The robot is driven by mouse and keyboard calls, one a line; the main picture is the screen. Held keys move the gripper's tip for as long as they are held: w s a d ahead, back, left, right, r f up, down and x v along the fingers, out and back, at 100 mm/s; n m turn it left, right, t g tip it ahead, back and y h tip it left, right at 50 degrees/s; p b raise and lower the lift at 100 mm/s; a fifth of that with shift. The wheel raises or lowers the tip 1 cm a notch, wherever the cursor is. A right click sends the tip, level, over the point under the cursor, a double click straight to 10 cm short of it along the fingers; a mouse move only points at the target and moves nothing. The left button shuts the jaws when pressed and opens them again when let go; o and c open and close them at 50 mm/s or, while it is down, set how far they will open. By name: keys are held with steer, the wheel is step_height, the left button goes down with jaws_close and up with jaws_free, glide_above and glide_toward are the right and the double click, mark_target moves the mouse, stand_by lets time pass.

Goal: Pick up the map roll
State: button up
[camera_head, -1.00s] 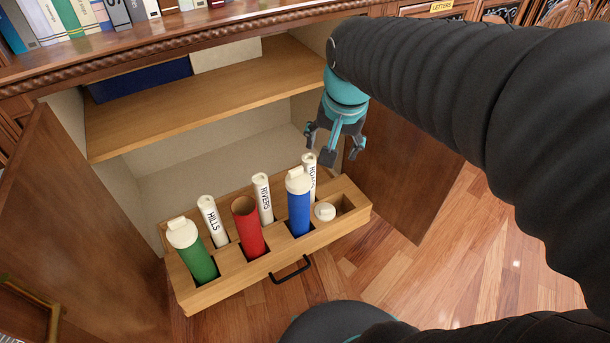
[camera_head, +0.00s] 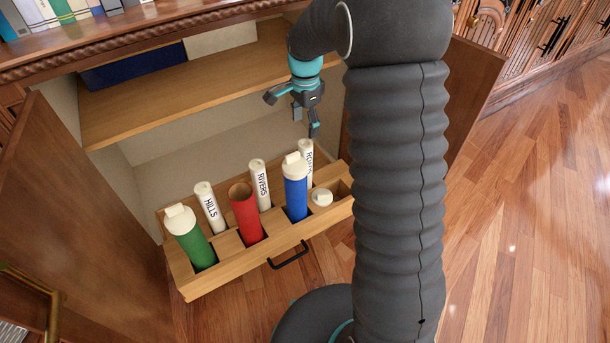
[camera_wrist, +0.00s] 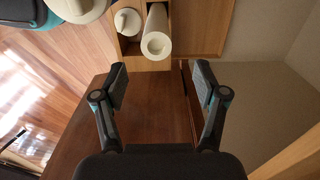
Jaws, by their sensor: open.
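Three white map rolls stand in the back slots of the wooden drawer: HILLS (camera_head: 209,207), RIVERS (camera_head: 260,185) and a third (camera_head: 305,163) whose label is partly hidden behind the blue tube. My gripper (camera_head: 293,115) is open and empty, above and slightly behind the third roll. In the wrist view my gripper (camera_wrist: 158,75) has its fingers spread, and a white roll (camera_wrist: 157,40) stands beyond them at the top, not between them.
The drawer (camera_head: 225,280) also holds a green tube (camera_head: 193,248), an open red tube (camera_head: 246,215), a capped blue tube (camera_head: 296,196) and a loose white cap (camera_head: 322,197). A cabinet shelf (camera_head: 190,95) lies behind. Open doors flank the drawer.

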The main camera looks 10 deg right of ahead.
mark_target(305, 142)
step_height(305, 142, down, 7)
steer(key=shift+f, duration=0.2)
steer(key=shift+s+d+f+b, duration=0.1)
steer(key=shift+s+f+b, duration=0.1)
steer(key=shift+f, duration=1.15)
steer(key=shift+s+f+b, duration=0.1)
steer(key=shift+f+b, duration=0.05)
steer(key=shift+f, duration=1.15)
steer(key=shift+w, duration=0.1)
steer(key=c, duration=1.4)
